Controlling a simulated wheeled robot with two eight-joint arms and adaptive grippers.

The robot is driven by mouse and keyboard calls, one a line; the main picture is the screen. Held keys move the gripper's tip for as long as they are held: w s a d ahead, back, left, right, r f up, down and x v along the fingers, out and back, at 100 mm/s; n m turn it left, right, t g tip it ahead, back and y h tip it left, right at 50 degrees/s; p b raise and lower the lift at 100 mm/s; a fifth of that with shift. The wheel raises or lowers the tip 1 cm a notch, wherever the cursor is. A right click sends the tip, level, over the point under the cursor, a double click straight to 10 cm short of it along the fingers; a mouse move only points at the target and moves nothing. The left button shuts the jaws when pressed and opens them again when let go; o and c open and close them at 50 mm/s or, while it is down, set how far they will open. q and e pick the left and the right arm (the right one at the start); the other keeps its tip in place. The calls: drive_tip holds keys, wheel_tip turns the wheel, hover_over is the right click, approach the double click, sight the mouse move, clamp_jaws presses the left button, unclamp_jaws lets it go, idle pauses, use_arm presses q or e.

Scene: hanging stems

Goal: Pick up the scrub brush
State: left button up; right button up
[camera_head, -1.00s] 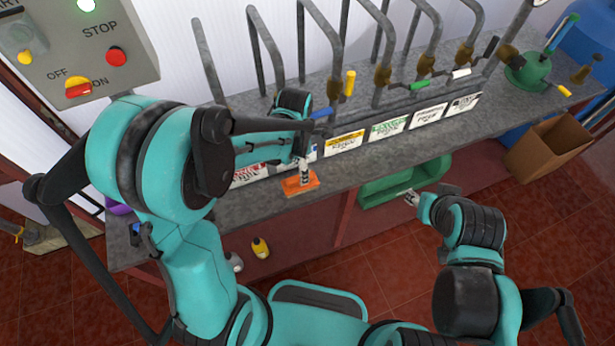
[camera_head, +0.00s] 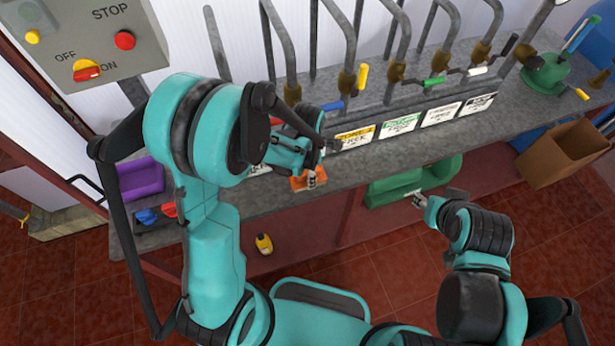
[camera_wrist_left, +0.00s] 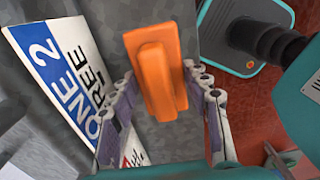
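The orange scrub brush (camera_head: 304,183) lies on the grey workbench (camera_head: 230,198) near its front edge, partly hidden by my left gripper in the head view. In the left wrist view the brush (camera_wrist_left: 157,75) shows whole, a block with a raised handle. My left gripper (camera_head: 313,179) is above the brush. In the wrist view its fingers (camera_wrist_left: 160,98) are spread, one on each side of the brush, with no clear grip on it. My right gripper (camera_head: 417,200) is small in the head view, near a green bin and away from the brush; its opening is unclear.
Hanging stems with coloured handles rise behind a row of label cards (camera_head: 398,126). A purple bin (camera_head: 140,178) is at the bench's left end. A green bin (camera_head: 385,192) sits below the bench, and a cardboard box (camera_head: 562,153) stands at right.

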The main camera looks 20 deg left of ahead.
use_arm(q)
drive_tip(key=shift+c, duration=1)
drive_tip(key=shift+r, duration=0.5)
drive_tip(key=r, duration=0.1)
drive_tip(key=r+p, duration=0.1)
drive_tip(key=d+r, duration=0.1)
drive_tip(key=r, duration=0.1)
drive_tip(key=shift+s+p, duration=0.25)
drive_tip(key=shift+p, duration=0.15)
drive_tip(key=s+d+r+p, duration=0.2)
drive_tip(key=s+d+r, duration=0.2)
drive_tip(key=d, duration=0.5)
wheel_tip(320, 180, up, 2)
drive_tip(key=shift+s+d, duration=0.15)
drive_tip(key=shift+d, duration=0.15)
